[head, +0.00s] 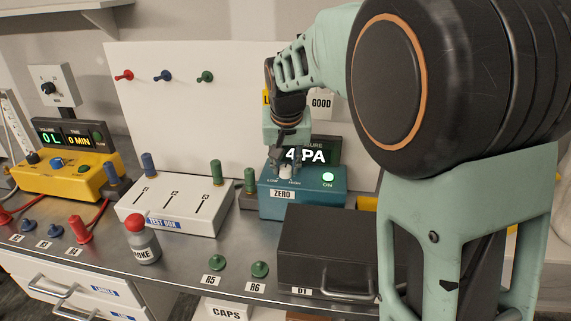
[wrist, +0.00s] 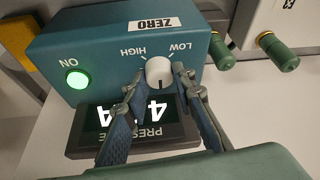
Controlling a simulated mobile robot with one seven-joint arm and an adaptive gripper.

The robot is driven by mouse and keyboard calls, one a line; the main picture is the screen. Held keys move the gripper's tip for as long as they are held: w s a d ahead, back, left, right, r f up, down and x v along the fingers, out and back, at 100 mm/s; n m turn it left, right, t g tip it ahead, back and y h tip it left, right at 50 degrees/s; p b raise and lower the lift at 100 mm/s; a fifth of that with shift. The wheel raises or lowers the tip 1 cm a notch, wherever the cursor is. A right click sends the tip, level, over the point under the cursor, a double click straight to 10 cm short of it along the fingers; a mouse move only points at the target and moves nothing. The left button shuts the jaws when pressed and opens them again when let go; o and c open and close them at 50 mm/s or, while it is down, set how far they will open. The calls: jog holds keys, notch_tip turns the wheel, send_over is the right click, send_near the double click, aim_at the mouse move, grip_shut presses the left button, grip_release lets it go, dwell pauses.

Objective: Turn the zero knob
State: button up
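The white zero knob (wrist: 159,74) sits on the sloped face of a teal gauge box (head: 330,202), between printed LOW and HIGH marks. The knob also shows small in the head view (head: 285,171). A ZERO label (head: 282,194) is on the box front. My gripper (wrist: 160,76) is over the box with one fingertip on each side of the knob. The fingers are apart and very close to the knob; I cannot tell whether they touch it. The dark display (head: 318,152) shows 4 PA in the head view, partly covered by my gripper. A green ON button (head: 328,177) is lit.
A black drawer box (head: 330,240) stands in front of the gauge box. A white test box (head: 165,205) and green cylinders (head: 217,172) stand left. A yellow pump unit (head: 70,182) and a SMOKE bottle (head: 142,247) are further left. My arm hides the right side.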

grip_shut()
jog(key=shift+n, duration=0.3)
jog(key=shift+d+n+y, duration=0.15)
jog(key=shift+n+y, duration=0.45)
jog(key=shift+n, duration=0.6)
jog(key=shift+n+y, duration=0.5)
jog(key=shift+n, duration=0.9)
jog(key=o, duration=0.6)
grip_release()
